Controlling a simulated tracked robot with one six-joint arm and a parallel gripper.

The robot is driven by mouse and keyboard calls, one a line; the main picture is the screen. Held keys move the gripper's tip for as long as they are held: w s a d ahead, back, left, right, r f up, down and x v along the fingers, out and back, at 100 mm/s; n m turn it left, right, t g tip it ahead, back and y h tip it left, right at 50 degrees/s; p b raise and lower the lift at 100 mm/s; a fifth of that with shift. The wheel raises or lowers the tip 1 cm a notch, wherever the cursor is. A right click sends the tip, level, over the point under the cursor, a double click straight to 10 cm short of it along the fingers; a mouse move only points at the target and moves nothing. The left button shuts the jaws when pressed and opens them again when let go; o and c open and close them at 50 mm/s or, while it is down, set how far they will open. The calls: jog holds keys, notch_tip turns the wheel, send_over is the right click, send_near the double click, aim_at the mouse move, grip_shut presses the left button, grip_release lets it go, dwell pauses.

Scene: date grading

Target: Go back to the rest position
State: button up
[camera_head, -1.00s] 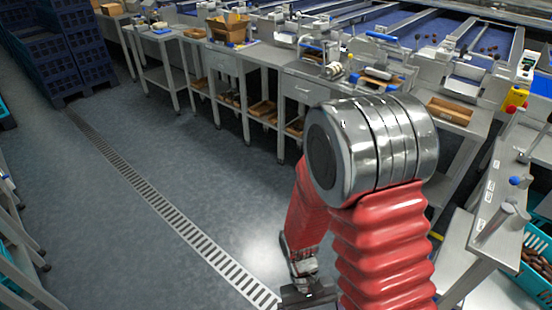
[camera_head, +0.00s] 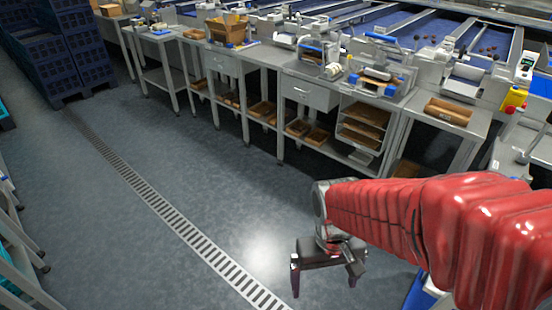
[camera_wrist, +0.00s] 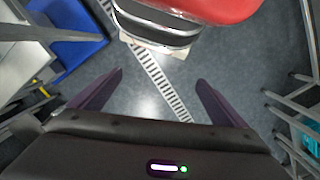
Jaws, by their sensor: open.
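My gripper (camera_head: 325,278) hangs from the red-sleeved arm over the grey floor, low in the head view and right of centre. Its two dark fingers are spread apart with nothing between them. In the wrist view, the fingers (camera_wrist: 160,85) stand wide apart, with floor showing between them. A red and metal part of my own arm fills the top of that view.
A long grey workbench (camera_head: 310,93) with devices and wooden trays runs across the back. Dark blue crates (camera_head: 75,60) are stacked at the far left. A slotted drain (camera_head: 165,212) crosses the open floor. Steel frames (camera_wrist: 290,110) stand at the right in the wrist view.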

jog(key=d+r+m+t, duration=0.1)
jog(key=d+r+t, duration=0.1)
jog(key=r, duration=0.6)
jog(key=d+r+t, duration=0.2)
jog(key=r+t, duration=0.2)
jog(key=r, duration=0.4)
jog(key=shift+d+r+m+t, duration=0.35)
jog(key=shift+r+m+t, duration=0.05)
jog(key=shift+s, duration=0.15)
jog(key=shift+c, duration=0.4)
